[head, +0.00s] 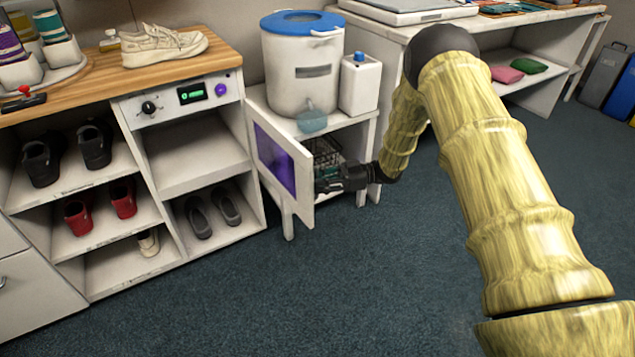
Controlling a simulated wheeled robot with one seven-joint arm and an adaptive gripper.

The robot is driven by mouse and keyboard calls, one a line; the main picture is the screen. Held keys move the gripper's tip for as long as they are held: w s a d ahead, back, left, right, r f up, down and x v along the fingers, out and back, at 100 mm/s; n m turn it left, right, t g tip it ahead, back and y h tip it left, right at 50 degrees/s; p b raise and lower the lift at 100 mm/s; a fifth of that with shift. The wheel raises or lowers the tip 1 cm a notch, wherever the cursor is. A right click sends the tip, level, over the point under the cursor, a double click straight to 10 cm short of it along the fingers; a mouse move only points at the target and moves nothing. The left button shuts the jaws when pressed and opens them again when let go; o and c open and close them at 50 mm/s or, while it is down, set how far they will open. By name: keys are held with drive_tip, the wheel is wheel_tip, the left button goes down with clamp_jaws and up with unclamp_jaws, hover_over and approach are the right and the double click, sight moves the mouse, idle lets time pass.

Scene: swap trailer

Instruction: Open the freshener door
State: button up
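The freshener (187,98) is the white unit with a knob, a green display and a purple button, set in the shoe bench at left. Its compartment below the panel (185,158) is uncovered and looks empty. The white door with a purple window (277,163) stands swung out to the right of the compartment, in front of the white stand. My gripper (328,180) is beside the door's right edge, low in front of the stand. Its fingers are dark and small, partly hidden by the door edge; I cannot tell whether they touch it or are open.
A white bucket with a blue lid (303,65) and a white jug (360,84) stand on the stand (345,133). A wire basket (325,153) shows behind the door. Shoes fill the cubbies at left. My arm crosses the right side. The carpet (330,290) in front is clear.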

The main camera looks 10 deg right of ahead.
drive_tip(key=w+d, duration=0.1)
drive_tip(key=d, duration=1.1)
idle(0.4)
